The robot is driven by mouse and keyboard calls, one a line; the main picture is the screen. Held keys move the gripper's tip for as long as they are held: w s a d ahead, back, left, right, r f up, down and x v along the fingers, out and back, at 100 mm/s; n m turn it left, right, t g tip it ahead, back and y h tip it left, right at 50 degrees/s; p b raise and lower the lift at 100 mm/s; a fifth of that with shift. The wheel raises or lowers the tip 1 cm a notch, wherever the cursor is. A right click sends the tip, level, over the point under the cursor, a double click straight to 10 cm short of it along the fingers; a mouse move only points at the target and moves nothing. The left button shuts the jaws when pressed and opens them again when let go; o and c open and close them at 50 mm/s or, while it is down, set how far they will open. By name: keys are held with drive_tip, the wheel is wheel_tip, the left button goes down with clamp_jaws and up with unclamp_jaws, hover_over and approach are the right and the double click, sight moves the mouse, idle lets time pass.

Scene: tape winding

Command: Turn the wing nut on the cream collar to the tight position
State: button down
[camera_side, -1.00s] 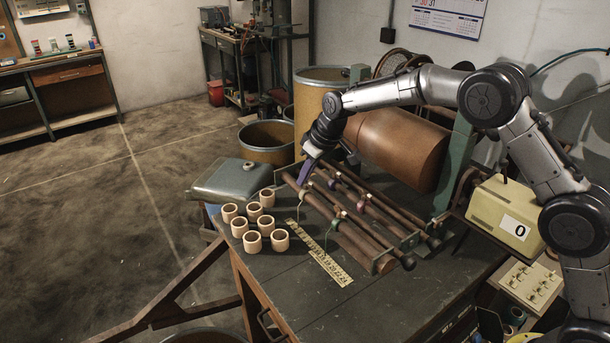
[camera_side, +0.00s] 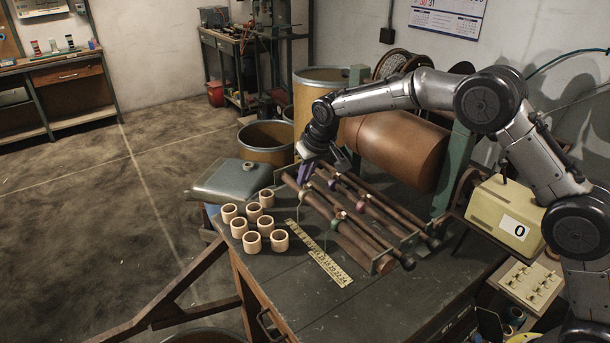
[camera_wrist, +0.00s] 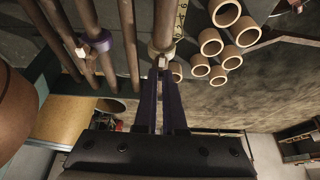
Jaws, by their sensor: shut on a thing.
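In the wrist view the cream collar (camera_wrist: 161,50) sits around a brown bar at top centre. A small pale wing nut (camera_wrist: 161,63) projects from it toward me. My gripper (camera_wrist: 161,72) is shut on the wing nut, with its two dark purple fingers at either side. The fingertips partly hide the nut. In the side view my gripper (camera_side: 302,181) reaches down to the far left end of the bars.
A purple collar (camera_wrist: 97,42) sits on a neighbouring bar. Several tan rings (camera_side: 253,211) stand on the table left of the bars, beside a yellow ruler (camera_side: 325,265). A large brown drum (camera_side: 398,146) lies behind. The table front (camera_side: 310,305) is clear.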

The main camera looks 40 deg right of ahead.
drive_tip(key=shift+s+d+f, duration=0.1)
drive_tip(key=shift+s+f, duration=0.2)
drive_tip(key=shift+f, duration=0.25)
drive_tip(key=c, duration=1)
unclamp_jaws()
drive_tip(key=shift+o, duration=0.4)
drive_tip(key=shift+r, duration=0.15)
drive_tip(key=shift+w+r, duration=0.1)
drive_tip(key=shift+r, duration=0.1)
drive_tip(key=v, duration=1.3)
drive_tip(key=shift+r, duration=0.3)
